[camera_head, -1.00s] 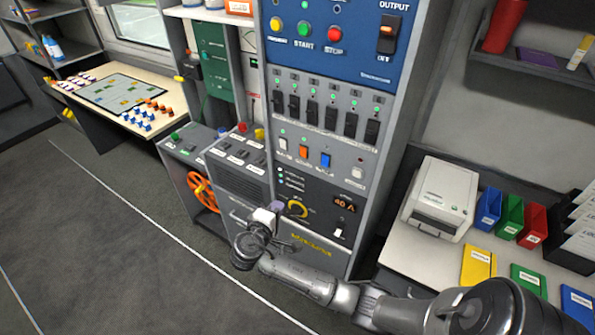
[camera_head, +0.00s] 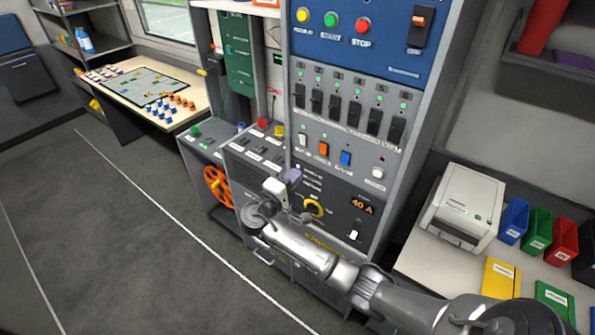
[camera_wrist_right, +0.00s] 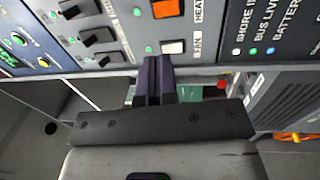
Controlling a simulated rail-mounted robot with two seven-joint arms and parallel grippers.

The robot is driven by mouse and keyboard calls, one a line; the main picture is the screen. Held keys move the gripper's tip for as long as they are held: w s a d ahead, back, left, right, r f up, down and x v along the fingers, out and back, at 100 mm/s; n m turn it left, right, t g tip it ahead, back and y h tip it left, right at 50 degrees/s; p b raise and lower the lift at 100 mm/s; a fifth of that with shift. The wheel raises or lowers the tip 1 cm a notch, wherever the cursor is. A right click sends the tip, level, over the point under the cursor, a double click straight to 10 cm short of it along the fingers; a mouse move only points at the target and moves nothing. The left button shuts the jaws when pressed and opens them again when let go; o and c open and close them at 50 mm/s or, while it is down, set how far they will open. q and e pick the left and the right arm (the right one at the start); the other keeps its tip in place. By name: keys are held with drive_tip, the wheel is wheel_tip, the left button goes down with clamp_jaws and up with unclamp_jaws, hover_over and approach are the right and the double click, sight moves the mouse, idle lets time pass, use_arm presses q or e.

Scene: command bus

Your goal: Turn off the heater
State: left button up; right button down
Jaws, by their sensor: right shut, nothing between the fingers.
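The heater switch is an orange rocker (camera_head: 323,148) in the row of coloured switches on the tall panel. In the right wrist view the orange rocker (camera_wrist_right: 167,8) is at the top edge, beside a partly cut-off label starting "HEA". The white fan rocker (camera_wrist_right: 173,47) sits just below it there. My right gripper (camera_head: 293,175) is shut and empty, in front of the panel below the white rocker (camera_head: 303,140). Its dark purple fingers (camera_wrist_right: 154,78) point toward the panel, close to the fan rocker; contact cannot be told. My left gripper is not in view.
Black breakers (camera_head: 335,108) line the panel above the coloured switches. A yellow ring-shaped knob (camera_head: 313,208) is below, near my right wrist. A grey printer (camera_head: 463,208) stands on the right-hand counter. Open floor (camera_head: 110,230) lies at left.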

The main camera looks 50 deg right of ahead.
sight(322, 146)
drive_tip(key=d, duration=0.3)
drive_tip(key=d+r+p, duration=0.1)
drive_tip(key=d, duration=0.2)
drive_tip(key=d+p, duration=0.1)
drive_tip(key=d, duration=0.3)
drive_tip(key=shift+r, duration=0.2)
drive_tip(key=shift+d, duration=0.95)
